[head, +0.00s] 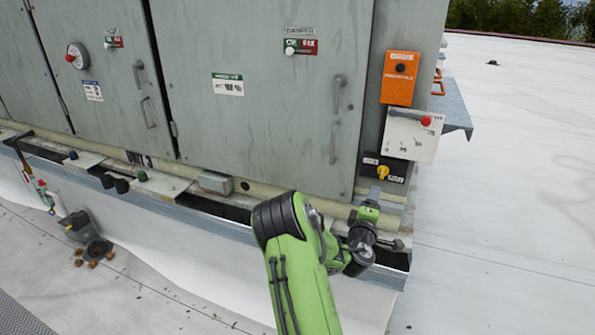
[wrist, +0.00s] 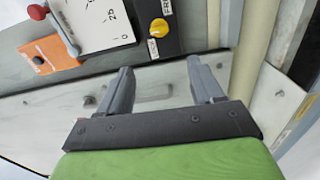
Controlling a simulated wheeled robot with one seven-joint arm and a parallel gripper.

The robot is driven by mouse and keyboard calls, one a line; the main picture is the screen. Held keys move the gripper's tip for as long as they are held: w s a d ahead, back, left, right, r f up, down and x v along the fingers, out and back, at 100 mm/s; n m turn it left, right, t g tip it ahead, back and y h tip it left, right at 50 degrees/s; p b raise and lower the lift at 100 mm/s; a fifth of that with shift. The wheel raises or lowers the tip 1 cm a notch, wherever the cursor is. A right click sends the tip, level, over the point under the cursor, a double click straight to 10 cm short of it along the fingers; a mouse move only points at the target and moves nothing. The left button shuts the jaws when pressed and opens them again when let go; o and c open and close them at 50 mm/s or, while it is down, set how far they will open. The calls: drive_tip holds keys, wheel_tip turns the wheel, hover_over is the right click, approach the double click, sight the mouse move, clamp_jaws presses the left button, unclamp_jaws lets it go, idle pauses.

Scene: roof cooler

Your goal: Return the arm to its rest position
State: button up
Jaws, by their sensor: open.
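My green arm rises from the bottom of the head view and bends toward the cabinet's right corner. My gripper (wrist: 158,85) shows in the wrist view with its two grey fingers spread apart and nothing between them. In the head view the arm's end is just below the black switch plate with the yellow knob (head: 382,172), and the fingers are hard to make out there. The yellow knob also shows in the wrist view (wrist: 158,28), beyond the fingertips and apart from them.
A grey cabinet (head: 262,130) fills the left and middle. Its right edge carries an orange box (head: 400,78) and a white panel with a red-tipped lever (head: 412,134). A grey shelf (head: 453,105) juts out at right. The white roof (head: 520,200) is open to the right.

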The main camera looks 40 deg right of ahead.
drive_tip(key=a+r+m+y+p, duration=0.2)
drive_tip(key=a+r+m+y, duration=0.3)
drive_tip(key=a, duration=0.7)
drive_tip(key=a+r+m+y+p, duration=0.2)
drive_tip(key=a+r+m+y, duration=0.25)
drive_tip(key=a, duration=0.85)
drive_tip(key=s+a+r+n+g+y, duration=0.1)
drive_tip(key=s+a+n+y, duration=0.1)
drive_tip(key=s+a, duration=0.5)
drive_tip(key=s+a+r+n+g+y+p, duration=0.1)
drive_tip(key=s+a+y, duration=0.3)
drive_tip(key=a, duration=1)
drive_tip(key=s+r+n, duration=0.1)
drive_tip(key=s, duration=0.2)
drive_tip(key=shift+s+a+r+n+y, duration=0.2)
drive_tip(key=shift+s+a+n+y, duration=0.05)
drive_tip(key=shift+a+n+y, duration=0.1)
